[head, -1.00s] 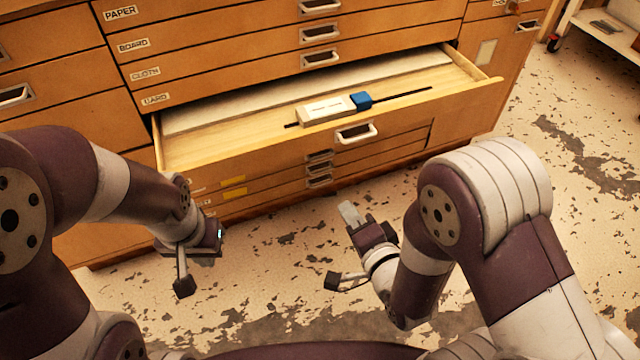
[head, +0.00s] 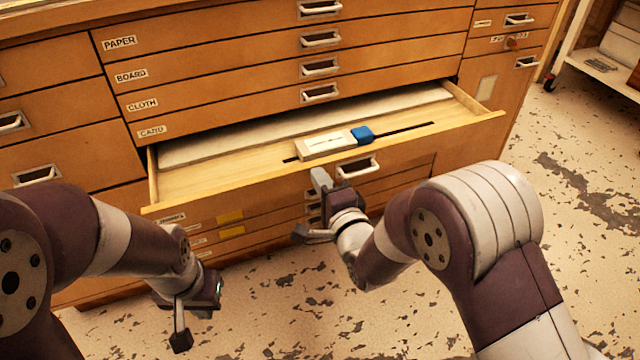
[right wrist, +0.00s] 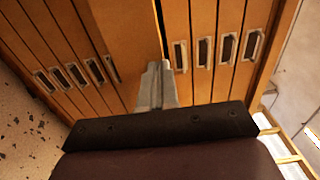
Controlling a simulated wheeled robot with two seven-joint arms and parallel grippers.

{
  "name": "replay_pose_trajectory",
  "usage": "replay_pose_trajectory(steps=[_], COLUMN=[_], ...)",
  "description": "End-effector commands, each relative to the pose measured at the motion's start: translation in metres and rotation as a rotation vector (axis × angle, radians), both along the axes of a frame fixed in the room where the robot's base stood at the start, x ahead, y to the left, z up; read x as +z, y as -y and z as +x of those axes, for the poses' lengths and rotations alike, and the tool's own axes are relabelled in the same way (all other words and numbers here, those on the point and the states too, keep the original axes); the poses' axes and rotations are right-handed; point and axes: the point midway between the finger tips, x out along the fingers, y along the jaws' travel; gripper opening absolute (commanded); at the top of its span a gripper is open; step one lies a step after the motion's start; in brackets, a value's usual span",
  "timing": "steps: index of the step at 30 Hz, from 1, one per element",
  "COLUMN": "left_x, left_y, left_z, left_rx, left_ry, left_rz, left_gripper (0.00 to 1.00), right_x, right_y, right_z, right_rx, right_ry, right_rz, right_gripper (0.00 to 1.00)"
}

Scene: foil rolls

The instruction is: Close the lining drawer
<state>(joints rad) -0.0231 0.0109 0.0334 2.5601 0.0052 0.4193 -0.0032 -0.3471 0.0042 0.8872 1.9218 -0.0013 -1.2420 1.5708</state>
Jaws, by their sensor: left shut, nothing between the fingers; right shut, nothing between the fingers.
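The open drawer (head: 250,187) sticks out of the wooden cabinet below the drawer labelled CARD. Its front label is partly legible and looks like "...NINGS". My left gripper (head: 181,335) hangs lower left, shut and empty.
Closed drawers labelled PAPER (head: 120,42), BOARD (head: 131,76), CLOTH (head: 142,105) and CARD (head: 152,131) sit above. More closed drawers lie below. A white shelf cart (head: 595,60) stands at the far right. The worn floor (head: 560,240) is clear at right.

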Motion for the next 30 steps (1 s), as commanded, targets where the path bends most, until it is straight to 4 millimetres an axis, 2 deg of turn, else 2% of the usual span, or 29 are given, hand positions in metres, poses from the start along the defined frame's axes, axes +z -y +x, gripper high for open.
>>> replay_pose_trajectory(steps=[17, 23, 30], left_x=[-0.003, -0.006, -0.011], left_y=[0.0, 0.0, 0.0], left_z=[0.0, 0.0, 0.0], left_rx=[0.0, 0.0, 0.0], left_ry=[0.0, 0.0, 0.0], left_rz=[0.0, 0.0, 0.0], left_gripper=[0.0, 0.0, 0.0], right_x=[0.0, -0.001, -0.001], right_y=[-0.004, -0.014, -0.032], right_z=[0.011, 0.038, 0.088], right_rx=[0.0, 0.0, 0.0], right_ry=[0.0, 0.001, 0.002], right_rz=[0.0, 0.0, 0.001], right_gripper=[0.0, 0.0, 0.0])
